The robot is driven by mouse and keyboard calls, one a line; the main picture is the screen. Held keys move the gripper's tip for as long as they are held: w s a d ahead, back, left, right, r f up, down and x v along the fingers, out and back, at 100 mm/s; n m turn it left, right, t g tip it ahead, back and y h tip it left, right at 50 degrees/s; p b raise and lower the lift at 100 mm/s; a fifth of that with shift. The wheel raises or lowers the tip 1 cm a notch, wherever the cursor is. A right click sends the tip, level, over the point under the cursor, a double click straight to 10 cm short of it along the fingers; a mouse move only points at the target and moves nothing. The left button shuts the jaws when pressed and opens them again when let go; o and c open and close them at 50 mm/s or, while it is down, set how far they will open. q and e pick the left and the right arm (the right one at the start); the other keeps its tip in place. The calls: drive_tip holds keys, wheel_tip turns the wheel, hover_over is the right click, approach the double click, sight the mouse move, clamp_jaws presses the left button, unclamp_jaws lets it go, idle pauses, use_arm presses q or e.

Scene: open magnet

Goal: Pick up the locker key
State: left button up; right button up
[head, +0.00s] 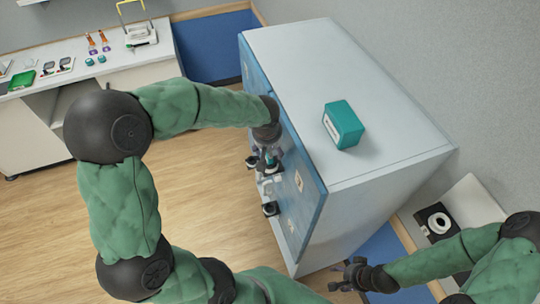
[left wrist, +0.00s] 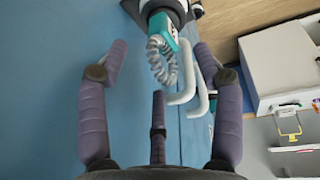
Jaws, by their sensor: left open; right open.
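What looks like the locker key is a teal piece with a grey coiled band (left wrist: 163,62), seen at the top centre of the left wrist view. It is at a black and white fitting (left wrist: 165,10) on the blue locker front (left wrist: 45,60). My left gripper (left wrist: 160,72) is open, with its fingers spread around the coil's near side and not closed on it. In the head view my left gripper (head: 266,158) is at the blue front and hides most of the key. My right gripper (head: 347,275) is open and empty at the lower right.
Two white handles (left wrist: 188,85) stick out close to my left gripper's right finger. A teal box (head: 343,125) stands on the cabinet top (head: 300,55). A counter with small items (head: 90,62) is at the back left. The wooden floor is clear.

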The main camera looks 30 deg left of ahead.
sight(269, 156)
use_arm(q)
wheel_tip(269, 156, down, 4)
drive_tip(key=shift+p, duration=0.5)
drive_tip(key=shift+w+a+f, duration=0.1)
drive_tip(key=shift+w+f, duration=0.25)
drive_tip(key=shift+w, duration=0.1)
drive_tip(key=shift+s+r, duration=0.1)
drive_tip(key=shift+s, duration=0.1)
drive_tip(key=c, duration=1.2)
